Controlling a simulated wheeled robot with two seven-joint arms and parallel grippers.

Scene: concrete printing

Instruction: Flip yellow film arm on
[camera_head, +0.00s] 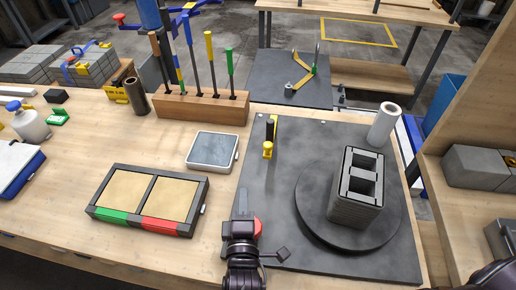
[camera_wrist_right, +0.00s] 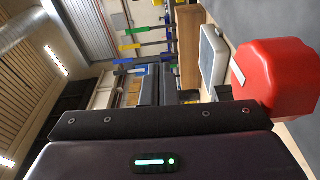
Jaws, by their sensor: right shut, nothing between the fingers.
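A yellow piece with a rounded knob (camera_head: 268,150) and a black upright stands at the left edge of the dark board (camera_head: 275,205); I cannot tell whether it is the film arm. My left gripper is out of view.
A stack of grey hollow blocks (camera_head: 345,212) stands on a round dark turntable (camera_head: 312,232). A white roll (camera_head: 383,124) stands at the board's far right. A white-framed pad (camera_head: 212,150), a two-panel tray (camera_head: 117,222) and a wooden tool rack (camera_head: 200,108) are to the left.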

